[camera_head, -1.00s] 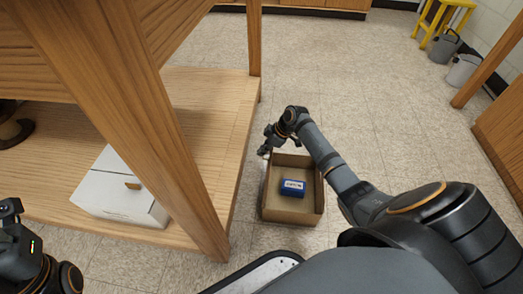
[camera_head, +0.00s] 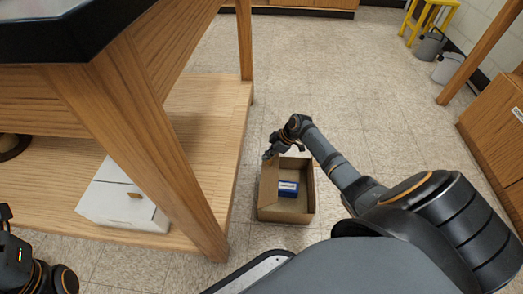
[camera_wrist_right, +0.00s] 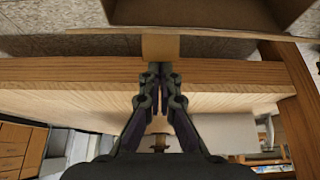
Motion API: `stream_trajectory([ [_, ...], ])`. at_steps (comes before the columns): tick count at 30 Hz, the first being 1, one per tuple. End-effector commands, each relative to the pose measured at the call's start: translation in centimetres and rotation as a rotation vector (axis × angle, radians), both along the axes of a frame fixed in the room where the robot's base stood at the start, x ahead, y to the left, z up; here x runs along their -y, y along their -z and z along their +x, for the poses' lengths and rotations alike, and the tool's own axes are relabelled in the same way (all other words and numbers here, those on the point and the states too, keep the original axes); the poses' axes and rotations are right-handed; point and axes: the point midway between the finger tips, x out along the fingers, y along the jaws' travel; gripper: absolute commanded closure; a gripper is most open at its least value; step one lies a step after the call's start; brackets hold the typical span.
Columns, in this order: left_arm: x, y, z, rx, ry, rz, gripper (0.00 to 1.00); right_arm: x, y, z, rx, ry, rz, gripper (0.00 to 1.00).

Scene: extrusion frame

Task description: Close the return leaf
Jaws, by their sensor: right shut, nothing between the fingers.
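An open cardboard box (camera_head: 287,217) stands on the floor beside the wooden table. A blue box with a white label (camera_head: 288,188) lies inside it. A cardboard leaf (camera_head: 268,186) on the box's left side stands up and leans inward, covering part of the blue box from this view. My right gripper (camera_head: 268,155) is shut and empty at the far left corner of the box, by the leaf's top. In the right wrist view the shut fingertips (camera_wrist_right: 160,76) point at a tan cardboard tab (camera_wrist_right: 160,47) below the box. Contact is unclear. My left gripper (camera_head: 6,213) is partly cut off at the left edge.
The table's lower shelf (camera_head: 215,125) and leg (camera_head: 165,165) are close left of the box. A white box (camera_head: 118,200) sits on the shelf. A yellow stool (camera_head: 430,18) and grey bins (camera_head: 430,46) stand far right.

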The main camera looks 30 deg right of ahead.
Motion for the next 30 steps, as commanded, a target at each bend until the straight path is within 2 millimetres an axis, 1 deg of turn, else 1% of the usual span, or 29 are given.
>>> stream_trajectory([
  [1,0.0,-0.7,0.0,0.002,0.001,-0.002,0.60,0.5,-0.2,-0.3,-0.002,0.001,-0.003,1.00],
  [4,-0.1,-1.1,-0.1,0.005,0.004,-0.004,0.60,1.1,0.2,-0.9,-0.002,0.000,0.000,1.00],
  [15,0.0,-1.2,-0.1,0.004,0.011,0.000,0.60,3.2,1.9,-2.4,0.001,0.000,-0.001,1.00],
  [22,0.0,-1.0,0.0,0.001,0.009,0.001,0.60,3.9,2.5,-2.9,0.001,0.000,-0.001,1.00],
  [30,0.0,-0.9,0.0,-0.001,0.007,-0.001,0.60,4.1,2.9,-3.1,0.000,0.000,0.000,1.00],
])
